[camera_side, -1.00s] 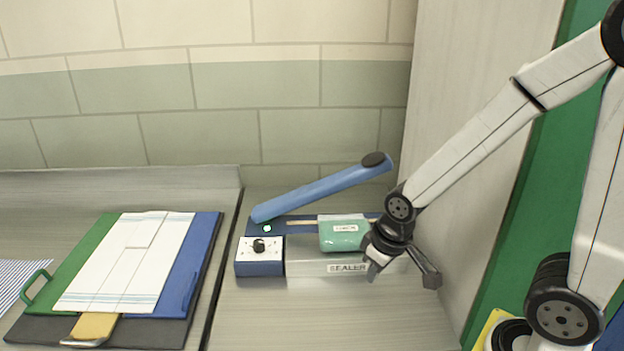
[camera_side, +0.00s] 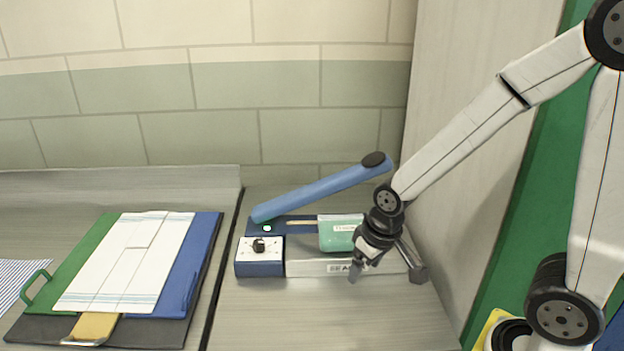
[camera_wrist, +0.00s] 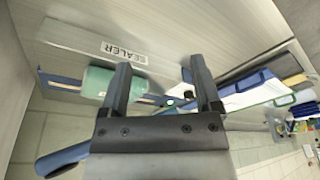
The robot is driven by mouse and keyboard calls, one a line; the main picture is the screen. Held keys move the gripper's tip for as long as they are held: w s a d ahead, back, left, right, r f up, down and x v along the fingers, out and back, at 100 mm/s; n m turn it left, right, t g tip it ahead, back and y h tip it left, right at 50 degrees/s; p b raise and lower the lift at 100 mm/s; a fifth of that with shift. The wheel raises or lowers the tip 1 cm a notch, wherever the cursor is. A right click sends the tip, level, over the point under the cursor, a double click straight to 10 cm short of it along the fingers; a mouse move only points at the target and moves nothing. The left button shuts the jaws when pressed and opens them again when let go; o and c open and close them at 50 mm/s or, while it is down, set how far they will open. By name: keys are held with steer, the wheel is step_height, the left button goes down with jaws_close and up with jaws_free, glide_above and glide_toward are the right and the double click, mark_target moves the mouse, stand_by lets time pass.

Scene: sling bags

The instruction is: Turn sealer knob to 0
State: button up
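The sealer (camera_side: 310,266) stands on the counter with its blue lever arm (camera_side: 320,190) raised. Its black knob (camera_side: 259,245) sits on the white-topped control box (camera_side: 260,266) at its left end. The knob's setting is too small to read. A green bag (camera_side: 338,232) lies on the sealer, and it also shows in the wrist view (camera_wrist: 97,83). My gripper (camera_side: 384,272) hangs in front of the sealer's right part, apart from the knob. In the wrist view my gripper (camera_wrist: 160,82) has its fingers spread with nothing between them. The knob (camera_wrist: 189,95) shows beside one finger there.
A stack of green, blue and dark boards (camera_side: 206,240) with a white cloth (camera_side: 125,262) on top lies to the left, past a counter seam. The counter (camera_side: 320,315) in front of the sealer is clear. A wall panel (camera_side: 470,200) rises at the right.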

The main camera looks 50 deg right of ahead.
steer(key=w+a+r+m+g, duration=0.1)
steer(key=w+r+m, duration=0.1)
steer(key=w+m, duration=1)
steer(key=m+g, duration=0.2)
steer(key=m, duration=0.7)
glide_above(259, 242)
steer(key=shift+w+f, duration=0.1)
steer(key=shift+f, duration=0.95)
steer(key=shift+f, duration=0.1)
steer(key=shift+f, duration=3.8)
jaws_close()
